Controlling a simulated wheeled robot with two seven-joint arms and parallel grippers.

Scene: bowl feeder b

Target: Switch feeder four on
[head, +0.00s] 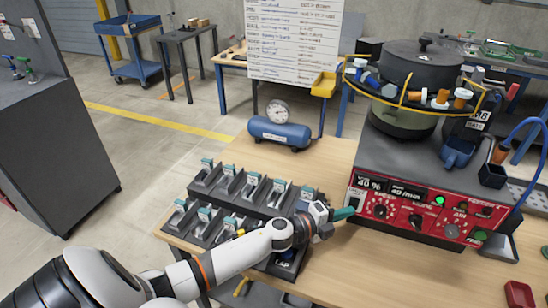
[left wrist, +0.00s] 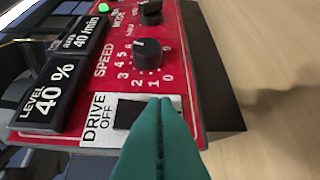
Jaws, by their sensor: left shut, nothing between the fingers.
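The feeder (head: 410,150) stands on the wooden bench at the right in the head view, with a dark bowl on top and a red control panel (head: 398,215) in front. Its displays read 40 % and 40 /min. In the left wrist view, a black switch (left wrist: 127,114) sits on a white plate marked DRIVE OFF, below the SPEED knob (left wrist: 147,55). My left gripper (head: 346,213) has teal fingers, shut and empty, at the panel's left end. In the left wrist view its fingertips (left wrist: 160,103) overlap the switch's edge; I cannot tell whether they touch.
A green lamp (head: 440,201) is lit on the panel. Dark part bins (head: 250,190) stand left of the feeder, under my left arm. A blue air tank with a gauge (head: 280,133) lies behind them. A red tray (head: 519,294) is at the right front.

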